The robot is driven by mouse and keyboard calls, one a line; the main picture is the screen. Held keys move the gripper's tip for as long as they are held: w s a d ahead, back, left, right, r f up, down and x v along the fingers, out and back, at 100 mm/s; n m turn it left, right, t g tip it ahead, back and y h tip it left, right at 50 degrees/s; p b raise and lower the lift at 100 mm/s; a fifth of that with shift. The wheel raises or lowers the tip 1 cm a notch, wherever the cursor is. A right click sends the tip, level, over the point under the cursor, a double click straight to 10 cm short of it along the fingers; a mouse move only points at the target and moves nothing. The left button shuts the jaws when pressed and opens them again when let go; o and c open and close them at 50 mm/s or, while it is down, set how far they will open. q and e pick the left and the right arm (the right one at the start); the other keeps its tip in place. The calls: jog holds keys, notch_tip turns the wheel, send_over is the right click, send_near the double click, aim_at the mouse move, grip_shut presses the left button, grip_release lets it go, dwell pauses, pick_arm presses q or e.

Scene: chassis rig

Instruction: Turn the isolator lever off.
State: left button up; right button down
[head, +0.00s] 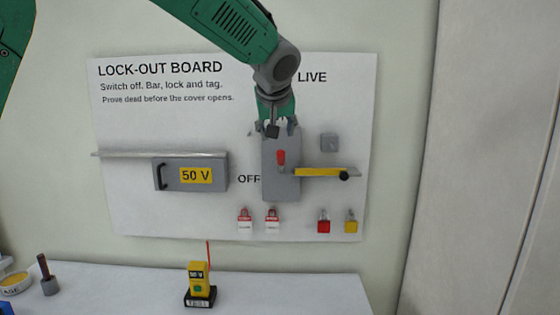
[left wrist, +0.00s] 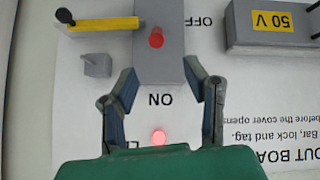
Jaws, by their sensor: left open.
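The isolator is a grey box (head: 282,185) on the lock-out board, with a short red lever (head: 281,157) on its front. The lever also shows in the left wrist view (left wrist: 156,38); in the head view it points roughly upward. An OFF label (head: 249,179) is left of the box; an ON label (left wrist: 160,99) shows in the left wrist view at its upper end. My left gripper (head: 278,130) is open at the box's upper end. In the left wrist view its fingers (left wrist: 162,85) are spread, with the lever beyond the tips and apart from them. My right gripper is out of view.
A yellow bar (head: 318,172) with a black knob sticks out right of the isolator. A 50 V box (head: 217,176) with a handle is on the left, under a grey rail (head: 125,154). Padlocks and tags (head: 272,221) hang below. A yellow tester (head: 198,278) stands on the shelf.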

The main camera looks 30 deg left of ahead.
aim_at(281, 164)
pick_arm(q)
jog(key=p+x, duration=0.1)
jog(key=x, duration=0.3)
jog(key=p+x, duration=0.1)
jog(key=x, duration=0.3)
jog(key=p+x, duration=0.1)
jog(key=x, duration=0.3)
jog(key=shift+w+d+f, duration=0.2)
jog(key=shift+w+f, duration=0.15)
jog(key=shift+w+a+f, duration=0.1)
jog(key=shift+a+f, duration=0.1)
jog(key=shift+a, duration=0.2)
jog(key=shift+d, duration=0.25)
grip_shut()
